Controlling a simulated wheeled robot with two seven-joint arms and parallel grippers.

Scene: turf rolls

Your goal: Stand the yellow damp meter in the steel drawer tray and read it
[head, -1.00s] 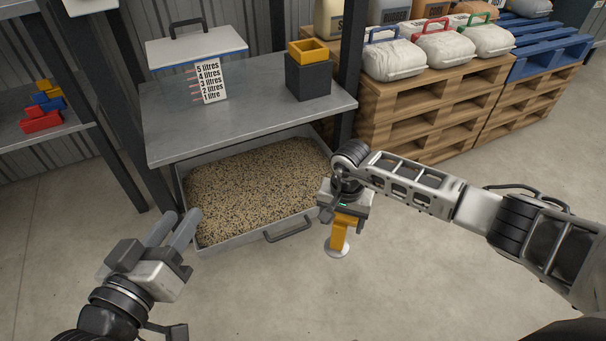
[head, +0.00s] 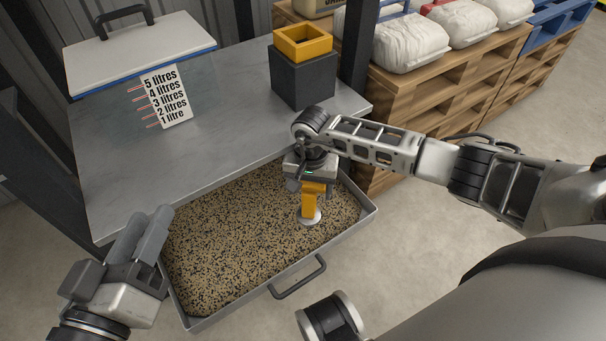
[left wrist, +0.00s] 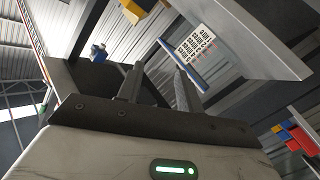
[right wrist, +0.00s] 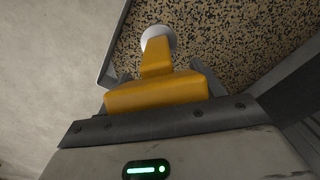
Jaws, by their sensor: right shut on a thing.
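The yellow damp meter (head: 313,194) has a yellow body and a round pale disc at its lower end. My right gripper (head: 310,178) is shut on its upper part and holds it upright over the right part of the steel drawer tray (head: 349,226). The meter also shows in the right wrist view (right wrist: 158,85), disc outward. I cannot tell whether the disc touches the speckled granular fill (head: 240,235). No reading is visible on the meter. My left gripper (head: 150,232) is empty with its fingers apart, near the tray's left edge.
The grey bench top (head: 215,130) lies above the tray's back part. Pallets with white sacks (head: 410,40) stand at the right. The tray's handle (head: 298,278) sticks out in front.

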